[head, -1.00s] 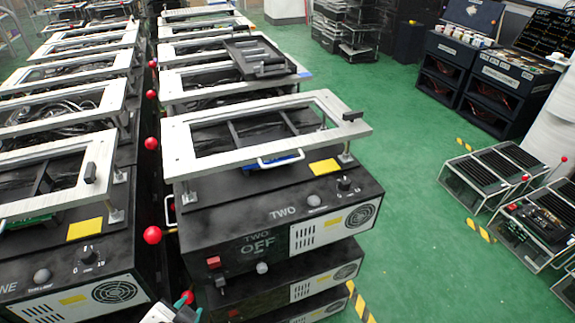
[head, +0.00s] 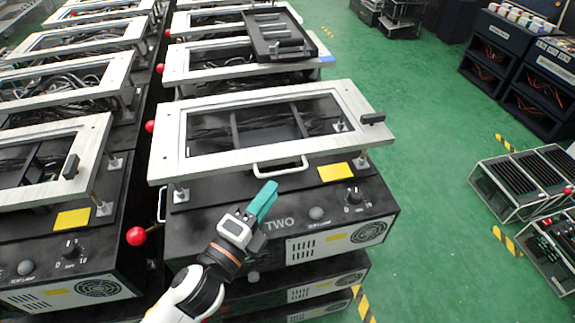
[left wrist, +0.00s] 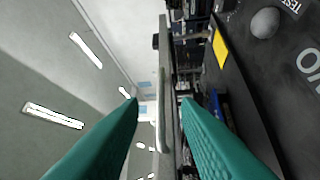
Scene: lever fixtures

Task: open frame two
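Frame two (head: 172,145) is a pale metal rectangular frame on short posts above the black box labelled TWO (head: 279,223). It lies about level. A white handle (head: 280,166) is on its front edge, and a dark block (head: 372,118) is on its right end. My left gripper (head: 264,198) has teal fingers and is in front of and below the handle, not touching it. In the left wrist view its fingers (left wrist: 158,105) are apart and empty. The handle (left wrist: 161,125) shows beyond them, in line with the gap. My right gripper is not in view.
A red ball lever (head: 137,236) stands at the box's left side. A neighbouring frame fixture (head: 52,138) is close on the left. Another fixture behind bears a black tray (head: 278,35).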

